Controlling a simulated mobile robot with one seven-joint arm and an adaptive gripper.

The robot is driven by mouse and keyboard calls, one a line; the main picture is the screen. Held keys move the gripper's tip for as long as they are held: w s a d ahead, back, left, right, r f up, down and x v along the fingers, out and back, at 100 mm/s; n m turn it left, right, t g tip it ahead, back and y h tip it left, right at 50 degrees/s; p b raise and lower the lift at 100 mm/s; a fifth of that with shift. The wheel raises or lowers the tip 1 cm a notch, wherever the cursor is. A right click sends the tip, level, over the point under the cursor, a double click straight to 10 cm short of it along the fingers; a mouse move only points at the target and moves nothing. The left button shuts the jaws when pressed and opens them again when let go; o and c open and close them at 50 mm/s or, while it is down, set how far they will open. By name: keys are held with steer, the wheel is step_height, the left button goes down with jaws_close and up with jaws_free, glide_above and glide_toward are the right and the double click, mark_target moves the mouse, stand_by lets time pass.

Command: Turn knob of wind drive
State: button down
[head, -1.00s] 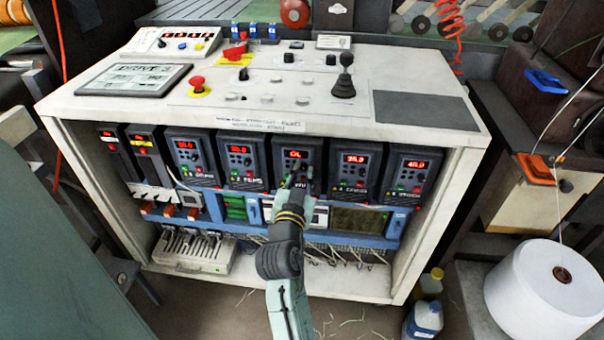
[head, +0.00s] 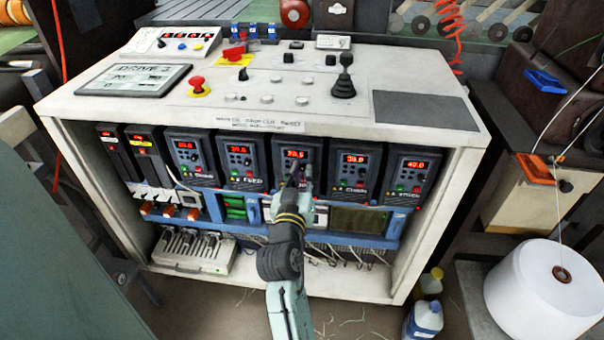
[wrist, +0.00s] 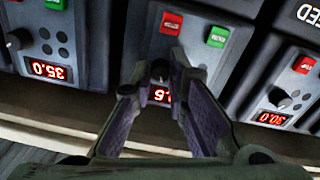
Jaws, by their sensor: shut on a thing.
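The middle drive (head: 296,146) in the row is a dark box with a lit red display, reading in the twenties as far as I can tell. My gripper (head: 299,178) is at its front and hides its label, so I cannot read the name. In the wrist view, turned about, my gripper (wrist: 160,74) is shut with its fingertips on either side of the small dark knob (wrist: 159,70). The fingers partly cover that drive's display (wrist: 160,94). Red (wrist: 171,24) and green (wrist: 218,36) buttons sit beyond the knob.
The feed drive (head: 240,158) stands left of the middle drive and another drive (head: 354,165) stands right, both close by. The white cabinet top (head: 330,120) overhangs the row. A blue rail (head: 345,238) runs below. A white spool (head: 545,290) stands at right.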

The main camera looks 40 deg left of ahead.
steer(key=c, duration=1.6)
jaws_free()
steer(key=shift+o, duration=0.2)
steer(key=v, duration=0.7)
steer(key=shift+s, duration=0.3)
steer(key=shift+d, duration=0.1)
